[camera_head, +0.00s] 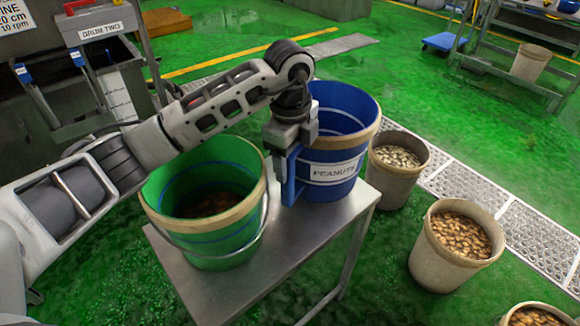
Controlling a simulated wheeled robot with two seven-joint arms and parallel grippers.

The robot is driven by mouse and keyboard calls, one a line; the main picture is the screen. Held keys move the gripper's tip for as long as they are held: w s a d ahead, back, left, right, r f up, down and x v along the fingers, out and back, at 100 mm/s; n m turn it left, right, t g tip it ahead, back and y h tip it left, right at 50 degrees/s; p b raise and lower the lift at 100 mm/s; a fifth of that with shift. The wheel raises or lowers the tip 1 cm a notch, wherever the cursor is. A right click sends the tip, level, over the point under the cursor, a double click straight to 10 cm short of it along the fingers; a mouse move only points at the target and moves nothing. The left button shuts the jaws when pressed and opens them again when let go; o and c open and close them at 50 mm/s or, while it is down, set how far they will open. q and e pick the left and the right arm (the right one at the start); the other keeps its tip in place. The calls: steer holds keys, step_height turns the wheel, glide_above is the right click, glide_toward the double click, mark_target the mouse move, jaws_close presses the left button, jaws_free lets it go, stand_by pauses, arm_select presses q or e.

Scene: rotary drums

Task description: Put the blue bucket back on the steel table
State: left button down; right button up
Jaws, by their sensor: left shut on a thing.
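The blue bucket (335,150) has a tan rim and a label reading "PEANUTS". It is upright at the far end of the steel table (290,238), and its base looks to be on or just above the top; I cannot tell which. My left gripper (290,165) points down at the bucket's left side and is shut on the bucket there. The arm hides part of the rim and wall. The bucket's inside looks dark blue, and its bottom is hidden. My right gripper is not in view.
A green bucket (208,240) with brown contents stands on the table, close left of the blue one. Beige buckets of nuts (455,240) stand on the floor to the right. Machinery labelled "DRUM TWO" (100,30) is at the left. A blue trolley (443,42) is behind.

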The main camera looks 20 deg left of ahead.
arm_select(q)
steer(key=f, duration=0.4)
steer(key=shift+w+a+p, duration=0.2)
steer(key=shift+a+p, duration=0.15)
steer(key=shift+c, duration=1.5)
jaws_free()
steer(key=shift+o, duration=0.3)
steer(key=shift+s, duration=0.1)
steer(key=r, duration=0.8)
steer(key=r+b, duration=0.1)
steer(key=r, duration=0.3)
steer(key=shift+s+a, duration=0.1)
steer(key=shift+s, duration=0.2)
